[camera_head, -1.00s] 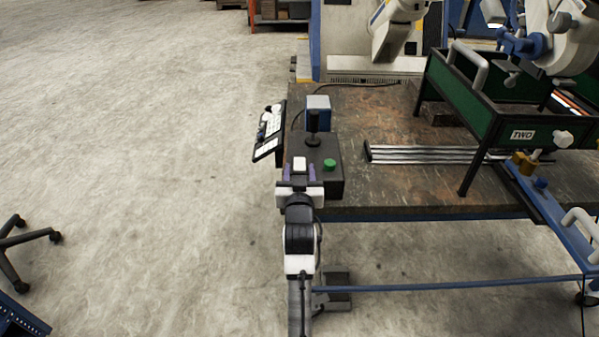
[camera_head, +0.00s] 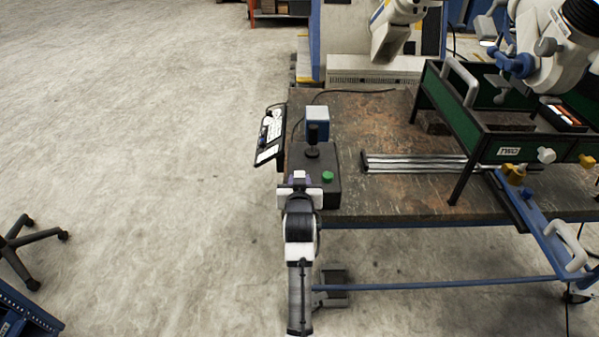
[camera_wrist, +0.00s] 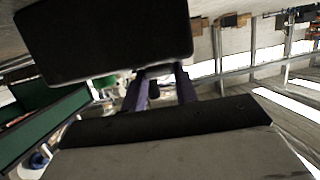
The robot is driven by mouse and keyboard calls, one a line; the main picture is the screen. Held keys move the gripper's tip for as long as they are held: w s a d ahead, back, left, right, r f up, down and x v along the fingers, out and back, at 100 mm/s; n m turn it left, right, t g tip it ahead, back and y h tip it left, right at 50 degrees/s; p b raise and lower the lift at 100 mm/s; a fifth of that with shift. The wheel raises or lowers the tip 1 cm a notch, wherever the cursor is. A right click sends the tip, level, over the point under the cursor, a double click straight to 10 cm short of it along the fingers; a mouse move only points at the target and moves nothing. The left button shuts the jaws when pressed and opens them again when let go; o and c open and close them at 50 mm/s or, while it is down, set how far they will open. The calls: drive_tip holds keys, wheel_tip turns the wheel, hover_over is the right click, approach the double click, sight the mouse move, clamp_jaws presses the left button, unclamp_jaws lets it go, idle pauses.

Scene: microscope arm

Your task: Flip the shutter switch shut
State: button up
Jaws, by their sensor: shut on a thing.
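A dark control box (camera_head: 325,192) sits on the table's left front corner. It carries a black joystick (camera_head: 312,150), a green button (camera_head: 328,176) and a small white piece (camera_head: 299,174) at its left. No label shows, so I cannot tell for certain whether the white piece is the shutter switch. My gripper (camera_head: 299,181) is at the box's front left, its purple fingers close together at the white piece and shut on it. In the wrist view my gripper (camera_wrist: 160,88) shows its purple fingers below a large dark block; the held piece is mostly hidden there.
A blue-grey box (camera_head: 317,122) stands behind the joystick. A tilted panel with white keys (camera_head: 270,137) hangs at the table's left edge. Metal rails (camera_head: 415,163) lie to the right, near a green-sided frame (camera_head: 510,147). Open floor (camera_head: 140,150) lies left.

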drive_tip(key=shift+w+r+g+p, duration=0.1)
drive_tip(key=shift+r+g+p, duration=0.25)
drive_tip(key=shift+g+p, duration=0.2)
drive_tip(key=shift+f, duration=0.1)
drive_tip(key=o, duration=1)
drive_tip(key=b+v, duration=0.3)
drive_tip(key=v, duration=1)
drive_tip(key=shift+s+r, duration=0.2)
drive_tip(key=shift+s, duration=0.15)
